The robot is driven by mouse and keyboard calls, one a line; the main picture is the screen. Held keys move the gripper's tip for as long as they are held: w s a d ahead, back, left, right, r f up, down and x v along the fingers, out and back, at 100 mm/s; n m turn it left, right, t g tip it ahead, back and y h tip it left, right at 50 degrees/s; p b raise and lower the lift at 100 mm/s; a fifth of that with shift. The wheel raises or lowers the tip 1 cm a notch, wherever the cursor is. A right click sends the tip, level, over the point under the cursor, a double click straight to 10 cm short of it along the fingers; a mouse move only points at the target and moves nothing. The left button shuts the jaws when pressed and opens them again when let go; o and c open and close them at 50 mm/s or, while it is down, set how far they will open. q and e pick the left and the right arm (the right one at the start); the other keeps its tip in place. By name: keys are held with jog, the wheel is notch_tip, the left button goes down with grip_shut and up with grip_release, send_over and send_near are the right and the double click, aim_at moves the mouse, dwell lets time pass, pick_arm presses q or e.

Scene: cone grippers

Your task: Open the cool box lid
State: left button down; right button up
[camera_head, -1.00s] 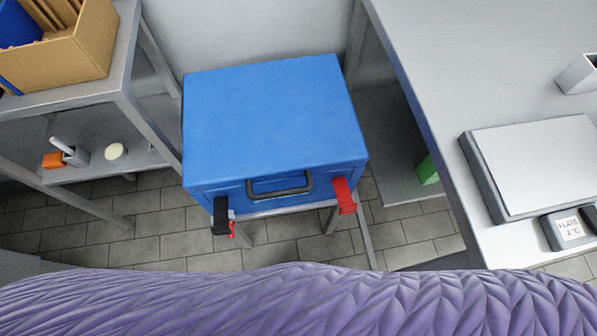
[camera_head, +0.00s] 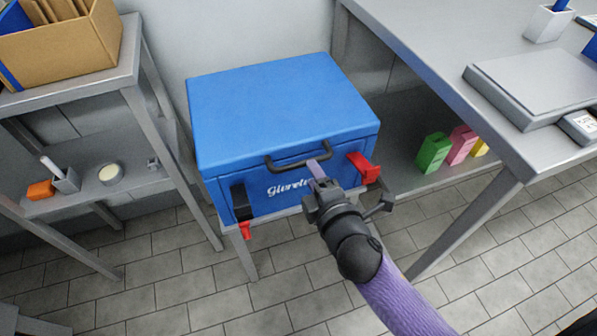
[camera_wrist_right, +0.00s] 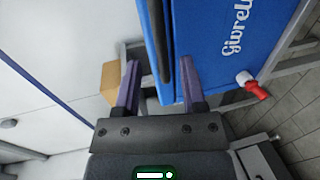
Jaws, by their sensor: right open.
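The blue cool box (camera_head: 300,195) stands on a metal stand against the wall, with its lid (camera_head: 280,100) shut. A dark bail handle (camera_head: 285,164) is at the lid's front edge. A black latch (camera_head: 241,203) with a red end hangs at the front left; a red latch (camera_head: 363,168) sticks out at the front right. My right gripper (camera_head: 318,170) is open at the handle. In the right wrist view its fingers (camera_wrist_right: 161,90) stand apart on either side of the dark handle (camera_wrist_right: 163,50); contact is not clear. My left gripper is not in view.
A metal shelf (camera_head: 130,75) with a cardboard box (camera_head: 70,45) stands left. A bench (camera_head: 425,50) with a flat scale (camera_head: 530,85) stands right; green (camera_head: 434,152) and pink (camera_head: 461,145) blocks sit beneath. The tiled floor in front is open.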

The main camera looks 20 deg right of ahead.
aim_at(305, 160)
jog(key=x, duration=0.2)
jog(key=b+x, duration=0.1)
jog(key=x, duration=0.1)
jog(key=shift+w+f, duration=0.3)
jog(key=shift+w+b, duration=0.3)
jog(key=shift+w, duration=0.05)
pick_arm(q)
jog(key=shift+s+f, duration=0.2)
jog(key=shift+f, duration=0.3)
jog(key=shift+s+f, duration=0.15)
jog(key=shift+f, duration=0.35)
pick_arm(e)
jog(key=shift+r, duration=0.1)
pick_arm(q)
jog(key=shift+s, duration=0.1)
pick_arm(e)
grip_shut()
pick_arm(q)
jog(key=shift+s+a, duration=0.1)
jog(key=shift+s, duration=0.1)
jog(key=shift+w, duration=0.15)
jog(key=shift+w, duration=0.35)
